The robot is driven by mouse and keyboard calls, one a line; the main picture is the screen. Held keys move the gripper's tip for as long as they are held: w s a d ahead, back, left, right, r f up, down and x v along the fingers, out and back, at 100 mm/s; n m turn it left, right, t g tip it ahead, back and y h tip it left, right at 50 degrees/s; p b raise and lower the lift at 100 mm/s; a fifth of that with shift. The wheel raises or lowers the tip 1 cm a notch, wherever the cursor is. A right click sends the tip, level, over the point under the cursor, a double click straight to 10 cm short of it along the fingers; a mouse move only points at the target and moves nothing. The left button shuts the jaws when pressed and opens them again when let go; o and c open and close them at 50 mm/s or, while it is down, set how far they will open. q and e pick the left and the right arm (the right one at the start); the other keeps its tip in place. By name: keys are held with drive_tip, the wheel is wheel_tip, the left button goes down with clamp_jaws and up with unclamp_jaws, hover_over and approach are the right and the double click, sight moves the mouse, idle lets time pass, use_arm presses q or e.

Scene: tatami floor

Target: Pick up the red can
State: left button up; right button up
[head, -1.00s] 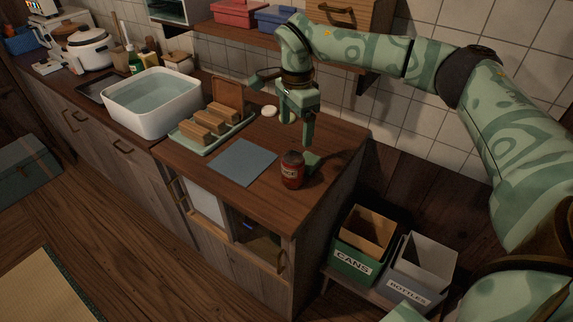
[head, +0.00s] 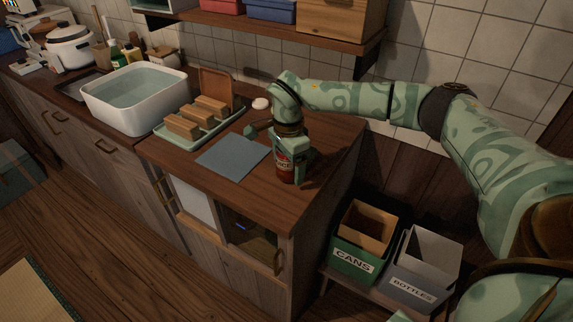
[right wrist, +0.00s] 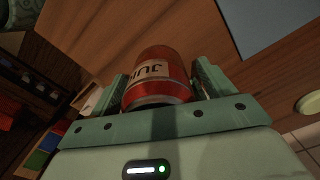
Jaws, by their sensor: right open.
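The red can (head: 284,170) stands on the wooden counter, right of the blue-grey mat, partly hidden by my right gripper. My right gripper (head: 291,172) is lowered over the can, its fingers open. In the right wrist view the can (right wrist: 158,78) lies between the two fingers (right wrist: 162,88), with a finger on each side. I cannot tell whether either finger touches it. My left gripper is not in view.
The blue-grey mat (head: 233,156) lies left of the can. A tray (head: 166,134) with wooden blocks and a white water basin (head: 132,110) stand further left. Bins labelled CANS (head: 350,259) and BOTTLES (head: 411,283) stand below the counter's right end. A shelf (head: 340,50) hangs above.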

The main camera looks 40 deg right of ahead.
drive_tip(key=shift+r, duration=0.2)
drive_tip(key=shift+c, duration=1.2)
drive_tip(key=c, duration=0.8)
